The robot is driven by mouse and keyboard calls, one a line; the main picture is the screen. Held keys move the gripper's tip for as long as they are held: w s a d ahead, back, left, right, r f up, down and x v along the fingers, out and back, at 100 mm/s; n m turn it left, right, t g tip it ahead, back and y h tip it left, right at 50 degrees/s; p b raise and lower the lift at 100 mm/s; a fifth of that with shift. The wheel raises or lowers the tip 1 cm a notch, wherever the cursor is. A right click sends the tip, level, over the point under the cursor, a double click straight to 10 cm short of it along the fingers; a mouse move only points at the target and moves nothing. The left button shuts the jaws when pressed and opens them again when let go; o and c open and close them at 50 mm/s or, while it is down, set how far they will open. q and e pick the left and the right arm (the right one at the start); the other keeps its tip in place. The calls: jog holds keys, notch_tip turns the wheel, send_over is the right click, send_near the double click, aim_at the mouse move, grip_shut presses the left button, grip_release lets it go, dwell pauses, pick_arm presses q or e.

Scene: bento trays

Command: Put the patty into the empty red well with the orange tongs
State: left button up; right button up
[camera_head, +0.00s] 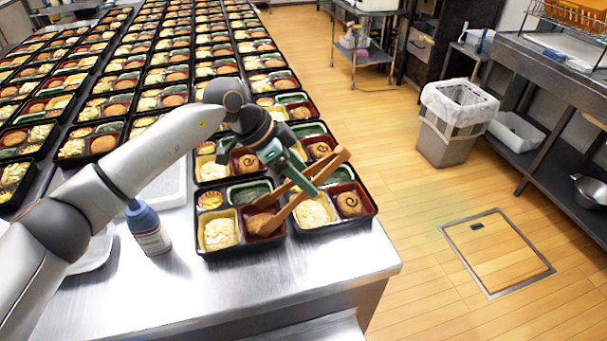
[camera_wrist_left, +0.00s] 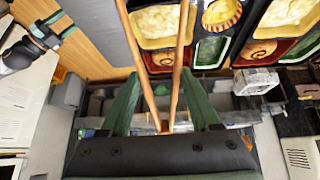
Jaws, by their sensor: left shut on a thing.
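My left gripper (camera_head: 296,176) is shut on the orange tongs (camera_head: 325,168) above the front trays. In the left wrist view the tongs (camera_wrist_left: 181,62) run up between its green fingers (camera_wrist_left: 161,108), and their tips are out of frame. In the head view the tong arms spread down to the patty (camera_head: 259,222), a brown round piece. It lies at the red well (camera_head: 279,236) of the front left tray, with a tong arm on either side. I cannot tell whether the tips touch it or it rests on the well's floor.
The front right tray (camera_head: 368,212) stands close beside, with a brown swirl in its red well. A blue-capped bottle (camera_head: 150,232) and a white tray (camera_head: 172,187) stand left of the trays. Rows of filled trays cover the table behind. The steel table front (camera_head: 290,275) is clear.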

pick_arm(q)
notch_tip(320, 180, up, 12)
jog(key=p, duration=0.9)
pick_arm(e)
notch_tip(320, 180, up, 9)
pick_arm(q)
jog(key=shift+c, duration=0.8)
jog(key=shift+r, duration=0.1)
notch_tip(320, 180, up, 8)
